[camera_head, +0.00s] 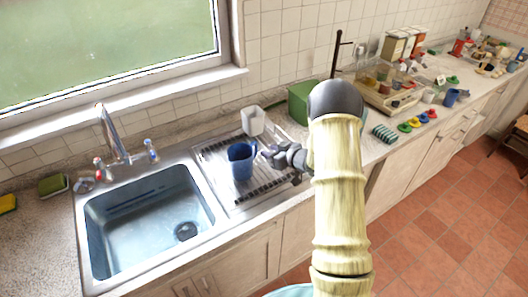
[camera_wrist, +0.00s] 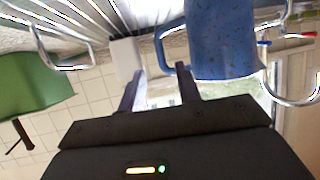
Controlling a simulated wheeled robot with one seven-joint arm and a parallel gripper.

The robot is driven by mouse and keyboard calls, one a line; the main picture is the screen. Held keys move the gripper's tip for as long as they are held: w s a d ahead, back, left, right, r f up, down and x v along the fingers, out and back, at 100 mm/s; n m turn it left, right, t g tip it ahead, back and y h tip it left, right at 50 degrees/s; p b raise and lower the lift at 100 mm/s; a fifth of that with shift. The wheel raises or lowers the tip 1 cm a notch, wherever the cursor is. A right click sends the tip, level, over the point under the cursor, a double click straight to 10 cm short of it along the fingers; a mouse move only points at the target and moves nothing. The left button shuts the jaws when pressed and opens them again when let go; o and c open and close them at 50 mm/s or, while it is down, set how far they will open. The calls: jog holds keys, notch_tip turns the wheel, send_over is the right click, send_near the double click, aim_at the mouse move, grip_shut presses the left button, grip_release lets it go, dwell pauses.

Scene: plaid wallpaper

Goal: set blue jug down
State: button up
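The blue jug (camera_head: 240,163) stands upright on the dark draining rack (camera_head: 262,190) right of the sink, as far as the head view shows. Its handle faces my gripper (camera_head: 270,153), which is just right of it. In the wrist view the jug (camera_wrist: 222,40) fills the upper right, upside down, with its handle beside the fingertips. The two fingers of my gripper (camera_wrist: 160,68) are apart, with a clear gap between them. The handle's outer bar lies in line with that gap; I cannot tell whether it touches a finger.
A white cup (camera_head: 253,121) stands behind the jug on the drainer. A green box (camera_head: 302,102) stands to the right, partly behind my arm. The sink (camera_head: 150,225) and its tap (camera_head: 112,135) are on the left. Many items crowd the right-hand counter.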

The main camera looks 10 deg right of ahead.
jog(key=v, duration=0.6)
jog(key=shift+b, duration=0.45)
jog(key=shift+r, duration=0.1)
jog(key=s+a+r+m+g+h, duration=0.2)
jog(key=s+g, duration=0.1)
jog(key=s, duration=0.5)
jog(key=s+a+r+m+g+h, duration=0.2)
jog(key=s+a+g, duration=0.1)
jog(key=s, duration=0.6)
jog(key=s+a+r+m+g+h, duration=0.1)
jog(key=s+a+r+g+h, duration=0.1)
jog(key=s, duration=0.7)
jog(key=shift+a+m+g, duration=0.35)
jog(key=shift+m+g, duration=0.05)
jog(key=shift+g, duration=0.2)
